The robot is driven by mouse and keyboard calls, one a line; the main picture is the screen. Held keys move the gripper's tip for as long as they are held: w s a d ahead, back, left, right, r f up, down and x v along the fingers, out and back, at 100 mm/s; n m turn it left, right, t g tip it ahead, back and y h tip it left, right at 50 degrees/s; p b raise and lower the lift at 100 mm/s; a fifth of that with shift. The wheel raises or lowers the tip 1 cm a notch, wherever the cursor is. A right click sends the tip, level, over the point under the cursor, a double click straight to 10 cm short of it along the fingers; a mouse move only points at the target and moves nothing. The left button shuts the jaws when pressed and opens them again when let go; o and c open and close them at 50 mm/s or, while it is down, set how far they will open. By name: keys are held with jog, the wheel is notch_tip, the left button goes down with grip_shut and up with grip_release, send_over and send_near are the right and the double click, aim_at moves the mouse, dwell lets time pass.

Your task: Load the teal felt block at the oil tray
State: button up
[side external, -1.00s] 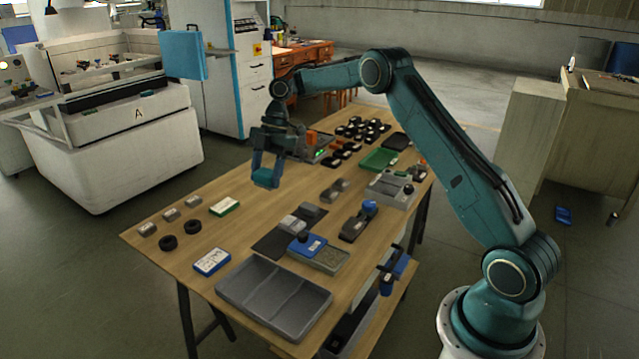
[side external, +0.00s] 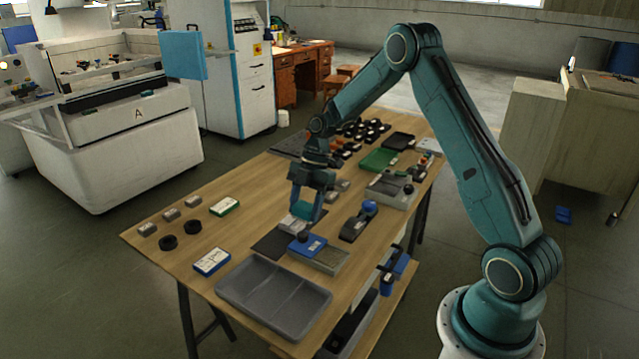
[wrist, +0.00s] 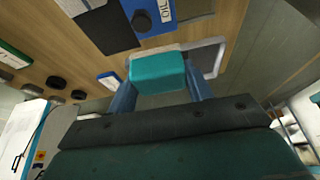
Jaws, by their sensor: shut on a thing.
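My gripper (side external: 306,212) is shut on the teal felt block (wrist: 158,72), which sits between the two fingers in the wrist view. In the side view the block (side external: 302,210) hangs low over the table, just beyond the dark mat and pale grey blocks (side external: 293,224). The oil tray (side external: 330,259) lies nearer the camera, with a blue part, a black knob and a grey-rimmed section. Its blue part bears an OIL label in the wrist view (wrist: 155,18). The block is apart from it.
A large grey divided tray (side external: 250,294) lies at the near table edge. A blue-and-white box (side external: 212,261), black rings (side external: 168,242) and a green-edged box (side external: 224,206) lie left. A black fixture with a blue knob (side external: 356,224) stands right of the mat.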

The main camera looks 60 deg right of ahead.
send_over(330, 261)
jog(key=d, duration=0.1)
jog(key=f, duration=0.3)
jog(key=shift+w+d+f, duration=0.2)
jog(key=shift+f, duration=0.05)
jog(key=shift+f, duration=0.15)
jog(key=shift+f, duration=2.85)
jog(key=shift+s+f, duration=0.15)
jog(key=shift+f, duration=0.25)
dwell(0.5)
jog(key=shift+r, duration=0.15)
notch_tip(330, 261, up, 7)
jog(key=shift+w, duration=0.2)
dwell(1.0)
jog(key=shift+a, duration=0.1)
dwell(0.5)
